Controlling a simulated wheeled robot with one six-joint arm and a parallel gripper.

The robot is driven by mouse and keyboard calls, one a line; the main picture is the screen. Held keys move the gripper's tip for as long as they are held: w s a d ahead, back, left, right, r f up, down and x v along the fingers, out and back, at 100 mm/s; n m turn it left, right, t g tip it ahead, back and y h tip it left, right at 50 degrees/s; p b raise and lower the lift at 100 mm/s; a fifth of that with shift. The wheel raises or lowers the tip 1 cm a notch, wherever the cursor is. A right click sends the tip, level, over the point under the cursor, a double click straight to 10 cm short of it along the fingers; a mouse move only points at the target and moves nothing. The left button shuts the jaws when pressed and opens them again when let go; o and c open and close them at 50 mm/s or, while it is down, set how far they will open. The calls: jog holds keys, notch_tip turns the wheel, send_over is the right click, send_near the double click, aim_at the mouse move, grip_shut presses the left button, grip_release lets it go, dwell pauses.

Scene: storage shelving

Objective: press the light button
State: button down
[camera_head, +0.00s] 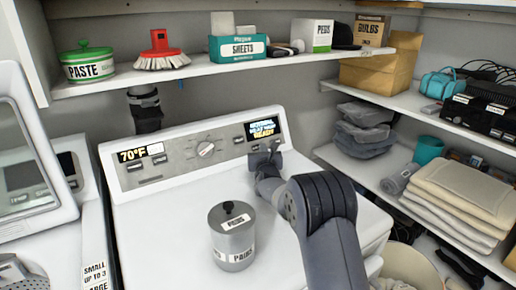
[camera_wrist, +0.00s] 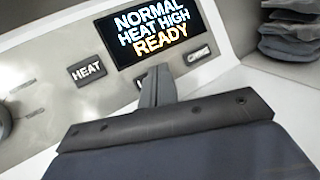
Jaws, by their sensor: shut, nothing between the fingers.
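The dryer's control panel (camera_head: 180,158) runs along the back of the white machine; its right part fills the wrist view (camera_wrist: 55,110). There a HEAT button (camera_wrist: 87,70) lies left of my gripper. Another button (camera_wrist: 141,82) is mostly hidden behind my fingertips, with only a sliver of its label showing. A third button (camera_wrist: 197,54) lies to the right, its label too small to read. My gripper (camera_wrist: 153,72) is shut and empty, its tips in front of the half-hidden button under the display. I cannot tell whether they touch it. In the head view my gripper (camera_head: 264,150) is at the panel's right end.
The lit display (camera_wrist: 152,34) reads NORMAL HEAT HIGH READY. A grey PAIRS canister (camera_head: 232,238) stands on the machine top, left of my arm. A shelf with a PASTE tub (camera_head: 88,66) and SHEETS box (camera_head: 238,47) hangs above. Shelving with folded towels (camera_head: 465,190) stands right.

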jog(key=shift+w+f, duration=0.1)
dwell(0.6)
jog(key=shift+w+a+b, duration=0.2)
jog(key=shift+b, duration=0.25)
jog(key=shift+w+a+f, duration=0.2)
jog(key=shift+w, duration=0.1)
dwell(0.4)
jog(key=shift+s+d+b, duration=0.1)
jog(key=shift+b, duration=0.3)
jog(key=shift+s+d+r+b, duration=0.3)
jog(key=shift+s+b, duration=0.2)
jog(key=shift+b, duration=0.1)
jog(key=shift+s+d+r+b, duration=0.15)
jog(key=shift+s+d+b, duration=0.15)
jog(key=shift+s+b, duration=0.25)
jog(key=shift+s+d+r+b, duration=0.45)
jog(key=shift+s+d+b, duration=0.05)
jog(key=shift+s+b, duration=0.2)
jog(key=shift+s+d+r+b, duration=0.45)
jog(key=shift+s+d+b, duration=0.05)
jog(key=shift+s+b, duration=0.15)
